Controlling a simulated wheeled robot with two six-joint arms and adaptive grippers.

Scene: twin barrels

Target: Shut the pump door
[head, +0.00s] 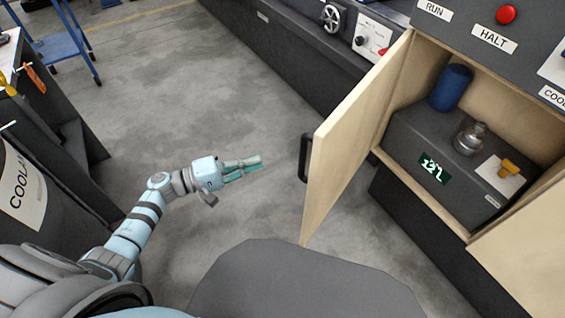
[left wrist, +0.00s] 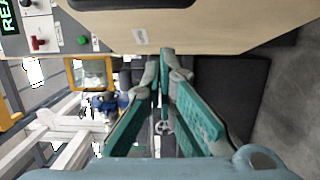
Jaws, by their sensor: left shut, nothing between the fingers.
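The pump door (head: 352,135) is a pale wooden panel, standing open and swung out from the cabinet, with a dark handle (head: 305,158) on its outer face. The pump (head: 440,155) is a dark box inside the open cabinet, with a green display, a metal fitting and a yellow knob. My left gripper (head: 258,163) is shut and empty, a little to the left of the handle and apart from it in the head view. In the left wrist view the closed teal fingers (left wrist: 165,55) show in front of a pale panel (left wrist: 220,25). My right gripper is not in view.
A control panel with RUN and HALT labels (head: 493,40) sits above the cabinet. A blue cylinder (head: 451,88) stands on the pump box. A COOLANT-labelled dark unit (head: 40,200) is at the left, and a blue cart (head: 62,45) is behind it. Grey floor between is clear.

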